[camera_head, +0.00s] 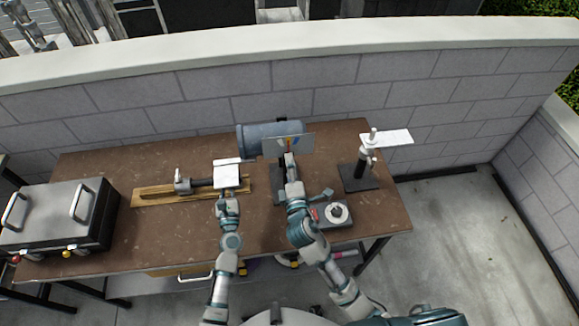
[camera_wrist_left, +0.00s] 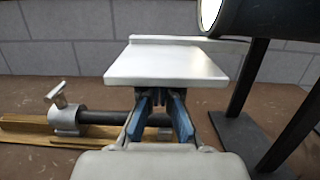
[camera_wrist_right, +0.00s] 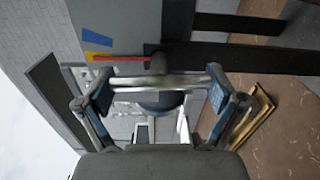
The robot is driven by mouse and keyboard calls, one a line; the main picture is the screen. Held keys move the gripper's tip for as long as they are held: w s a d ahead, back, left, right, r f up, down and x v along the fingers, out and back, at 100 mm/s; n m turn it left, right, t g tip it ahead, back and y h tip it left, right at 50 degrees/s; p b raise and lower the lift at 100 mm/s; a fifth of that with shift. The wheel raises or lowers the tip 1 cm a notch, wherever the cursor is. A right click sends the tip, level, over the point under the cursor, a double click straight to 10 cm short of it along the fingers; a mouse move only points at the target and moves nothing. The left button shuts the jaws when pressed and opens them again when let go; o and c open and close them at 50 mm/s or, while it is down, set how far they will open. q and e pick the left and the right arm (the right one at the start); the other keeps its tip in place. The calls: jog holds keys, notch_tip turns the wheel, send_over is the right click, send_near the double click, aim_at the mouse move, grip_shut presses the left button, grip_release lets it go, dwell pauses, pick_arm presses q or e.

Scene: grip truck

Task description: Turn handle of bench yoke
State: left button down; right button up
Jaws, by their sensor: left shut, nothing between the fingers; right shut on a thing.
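My right gripper (camera_head: 289,160) is at the coloured panel in front of the grey-blue cylinder (camera_head: 256,139). In the right wrist view its fingers (camera_wrist_right: 160,90) are on either end of a shiny metal bar handle (camera_wrist_right: 170,82), which sits crosswise on a dark shaft. The arm hides this handle in the head view. My left gripper (camera_head: 227,196) is shut and empty at the near edge of a white plate (camera_head: 227,175). In the left wrist view its fingers (camera_wrist_left: 161,100) are just below this plate (camera_wrist_left: 165,66). I cannot tell whether they touch it.
A metal clamp (camera_head: 182,181) lies on a wooden board (camera_head: 150,197) at left. A stand with a white flap (camera_head: 388,138) is at right, and a grey device with a round knob (camera_head: 337,212) is beside my right arm. A grill-like box (camera_head: 45,215) stands far left.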

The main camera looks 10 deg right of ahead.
jog(key=shift+f, duration=0.3)
jog(key=o, duration=0.8)
jog(key=s, duration=1.2)
pick_arm(q)
jog(key=shift+f, duration=0.1)
jog(key=s+f+b, duration=0.3)
jog(key=s+b, duration=0.1)
jog(key=s, duration=0.9)
jog(key=shift+f, duration=0.4)
pick_arm(e)
notch_tip(320, 180, down, 5)
jog(key=shift+r, duration=0.15)
